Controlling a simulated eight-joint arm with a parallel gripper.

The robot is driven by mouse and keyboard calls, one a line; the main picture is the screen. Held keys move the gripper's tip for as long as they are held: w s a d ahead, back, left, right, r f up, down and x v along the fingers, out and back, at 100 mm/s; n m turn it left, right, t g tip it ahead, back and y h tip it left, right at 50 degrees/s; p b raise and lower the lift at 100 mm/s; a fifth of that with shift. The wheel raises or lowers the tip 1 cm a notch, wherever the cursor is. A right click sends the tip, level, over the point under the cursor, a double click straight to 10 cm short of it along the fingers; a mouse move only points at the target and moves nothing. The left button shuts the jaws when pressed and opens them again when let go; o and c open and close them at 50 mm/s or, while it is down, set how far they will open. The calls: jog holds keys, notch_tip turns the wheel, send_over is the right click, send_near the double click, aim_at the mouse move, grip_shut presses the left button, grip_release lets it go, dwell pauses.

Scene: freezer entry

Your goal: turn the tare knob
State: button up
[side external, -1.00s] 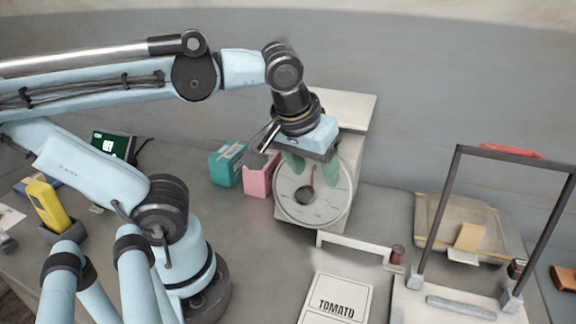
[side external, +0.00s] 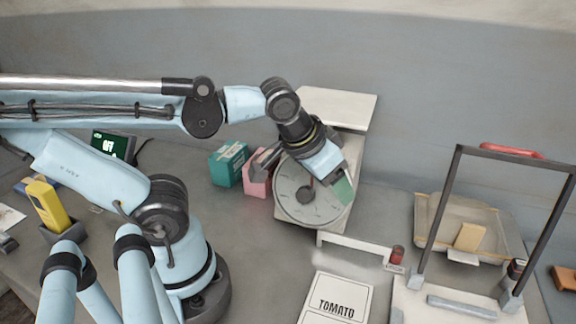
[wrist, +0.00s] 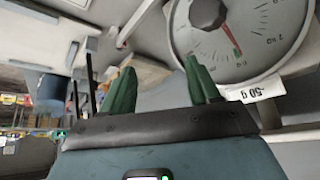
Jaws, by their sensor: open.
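The white round dial scale (side external: 290,213) stands upright in the middle of the side view, with a dark knob (side external: 305,194) at its centre. In the wrist view the dial face (wrist: 268,50) fills the upper right, with the dark knob (wrist: 207,13) at the top edge and a red pointer below it. My gripper (side external: 344,190) is at the dial's right side, tilted, and its green fingers cover part of the rim. In the wrist view my gripper (wrist: 162,78) has its fingers apart with nothing between them. The knob lies beyond the right finger, apart from it.
A tag (wrist: 262,88) reading "-50 g" is below the dial. A teal box (side external: 228,164) and a pink box (side external: 257,180) stand left of the scale. A white bracket (side external: 352,244), a TOMATO card (side external: 338,296) and a dark-framed stand (side external: 432,220) are in front and right.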

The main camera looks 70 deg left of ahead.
jog(key=s+r+n+y, duration=0.3)
jog(key=r+n, duration=0.1)
jog(key=r, duration=0.3)
jog(key=s+a+r+n+y, duration=0.1)
jog(key=s+r+n+y, duration=0.2)
jog(key=r, duration=0.5)
jog(key=shift+s+n, duration=0.3)
jog(key=shift+n, duration=0.2)
jog(key=m+g+h, duration=0.1)
jog(key=g+h, duration=0.2)
jog(key=g, duration=0.1)
send_near(305, 190)
jog(key=shift+x, duration=5)
jog(key=shift+c, duration=0.4)
jog(key=c, duration=1)
